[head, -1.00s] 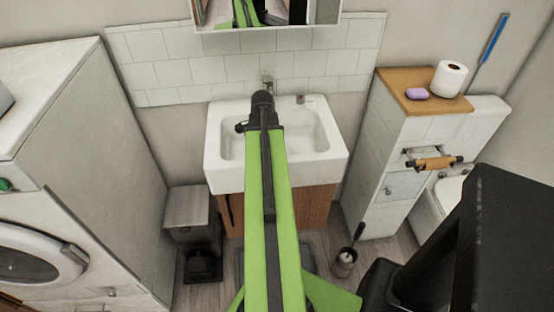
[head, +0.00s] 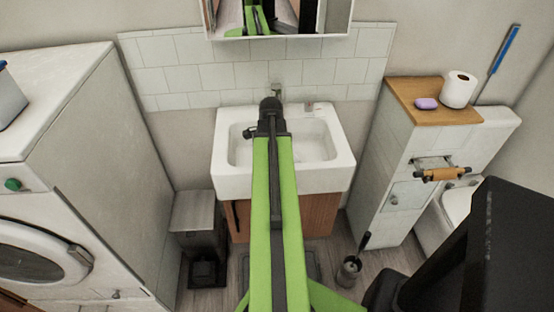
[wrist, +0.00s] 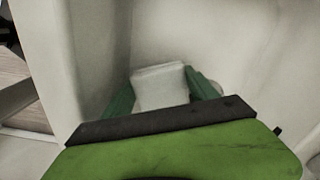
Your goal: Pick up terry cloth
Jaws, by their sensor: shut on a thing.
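A white, square-edged terry cloth (wrist: 160,93) shows in the wrist view between the two green fingers of my gripper (wrist: 161,86). The fingers are shut on it, one on each side. Pale, smooth surfaces lie behind and around the cloth. In the head view my arm reaches forward over the white sink (head: 338,172), and its end is near the faucet. There the fingers and the cloth are hidden behind the arm.
A washing machine (head: 40,250) and a pedal bin (head: 195,212) stand left of the sink. On the right, a cabinet (head: 400,170) bears purple soap (head: 426,104) and a paper roll (head: 459,89). A brush holder (head: 348,271) stands on the floor. A mirror cabinet (head: 285,25) hangs above.

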